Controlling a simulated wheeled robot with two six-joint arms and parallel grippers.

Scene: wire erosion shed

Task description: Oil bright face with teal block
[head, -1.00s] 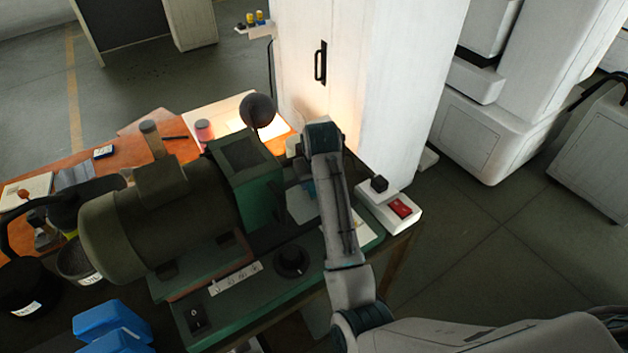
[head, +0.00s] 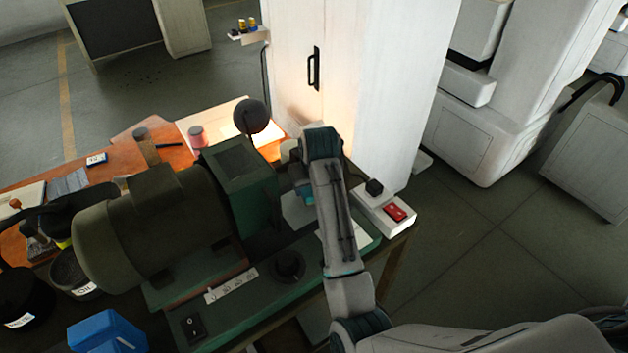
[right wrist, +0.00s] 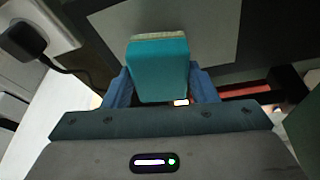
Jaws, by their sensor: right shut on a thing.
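The teal block (right wrist: 160,65) is between the blue fingers of my right gripper (right wrist: 160,88) in the right wrist view, with a pale beige layer along its far edge. My right gripper is shut on it. In the head view my right gripper (head: 304,188) is partly hidden behind its own wrist, beside the green machine. A flat light grey plate (right wrist: 205,22) lies beyond the block in the wrist view; its pale surface also shows below the gripper in the head view (head: 297,212). I cannot tell whether the block touches it. My left gripper is not in view.
The green motor machine (head: 150,230) fills the bench left of my right arm. A white socket box (head: 385,212) with a red switch and black plug is to the right. A white cabinet (head: 380,90) stands behind.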

